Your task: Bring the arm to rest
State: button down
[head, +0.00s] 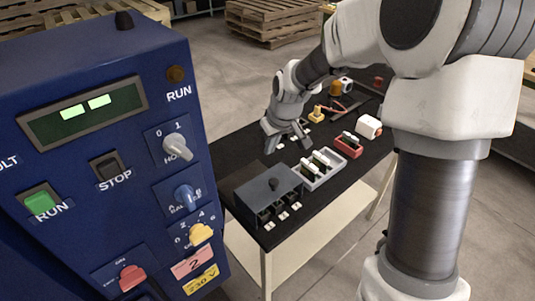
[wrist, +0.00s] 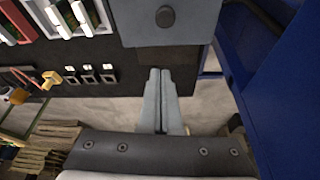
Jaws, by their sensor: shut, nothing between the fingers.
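My gripper (head: 287,139) is over the far left side of the black-topped table in the head view, with my arm reaching across from the right. In the wrist view my gripper (wrist: 160,72) has its two fingers side by side and shut, with nothing between them. Its fingertips appear over the dark table edge, beside a grey box (wrist: 165,22) with a round dark knob. The grey box (head: 268,190) also shows at the table's near end in the head view. I cannot tell the exact height of the fingers above the table.
A blue control cabinet (head: 90,130) stands close on the left. On the table (head: 330,197) are a grey tray (head: 322,178), a red tray (head: 347,150), a white box (head: 368,127), a yellow part (head: 317,113) and tools. Pallets (head: 272,22) stand on the floor behind.

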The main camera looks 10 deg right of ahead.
jog(key=s+d+r+m+t+h, duration=0.15)
jog(key=s+d+r, duration=0.25)
jog(key=s+r, duration=0.8)
jog(key=s+d+r+m, duration=0.1)
jog(key=s, duration=0.6)
jog(key=s+d+r+m, duration=0.1)
jog(key=s+r+m, duration=0.1)
jog(key=s, duration=0.6)
jog(key=shift+d, duration=0.2)
